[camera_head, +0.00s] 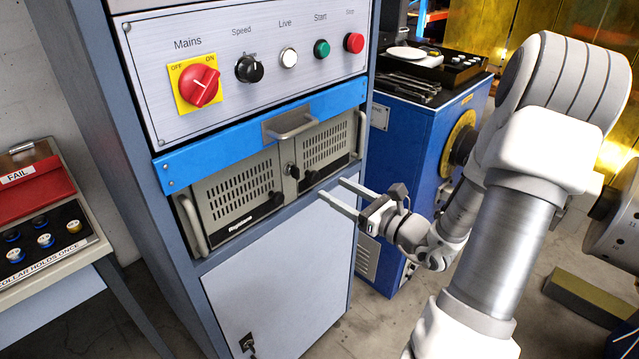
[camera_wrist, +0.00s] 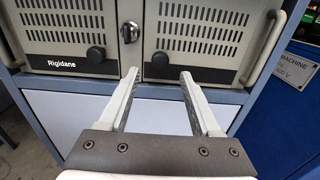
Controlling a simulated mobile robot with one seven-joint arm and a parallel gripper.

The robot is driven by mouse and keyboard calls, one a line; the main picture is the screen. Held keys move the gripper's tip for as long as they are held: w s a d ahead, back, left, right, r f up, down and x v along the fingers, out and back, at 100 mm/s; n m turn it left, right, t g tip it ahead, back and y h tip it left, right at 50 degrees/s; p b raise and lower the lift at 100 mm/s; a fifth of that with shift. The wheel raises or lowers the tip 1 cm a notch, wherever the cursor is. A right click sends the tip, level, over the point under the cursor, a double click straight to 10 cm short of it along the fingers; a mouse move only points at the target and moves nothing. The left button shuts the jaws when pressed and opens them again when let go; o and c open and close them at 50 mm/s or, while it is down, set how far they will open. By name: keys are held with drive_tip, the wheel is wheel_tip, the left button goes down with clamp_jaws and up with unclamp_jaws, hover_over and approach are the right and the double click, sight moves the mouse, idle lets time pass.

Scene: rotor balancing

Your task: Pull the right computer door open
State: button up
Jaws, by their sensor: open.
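The beige rack computer sits in the cabinet under a blue panel. Its right door (camera_head: 325,150) has a vented grille and looks closed; it also shows in the wrist view (camera_wrist: 205,38). A dark round knob (camera_wrist: 159,65) sits low on that door. The left door (camera_head: 232,197) carries the name Rigidane and looks closed too. A lock with a key (camera_head: 293,171) sits between the doors. My gripper (camera_head: 331,194) is open and empty, in front of the cabinet just below the right door. In the wrist view its fingers (camera_wrist: 158,72) point at the right door's knob, and contact cannot be told.
A metal handle (camera_wrist: 264,48) stands at the computer's right side. A drawer-type handle (camera_head: 291,127) sits on the blue panel above. A grey lower cabinet door (camera_head: 280,275) is below. A blue machine (camera_head: 410,150) stands to the right.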

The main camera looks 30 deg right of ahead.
sight(316, 179)
drive_tip(key=x, duration=0.6)
drive_tip(key=shift+b, duration=0.4)
clamp_jaws()
idle(0.9)
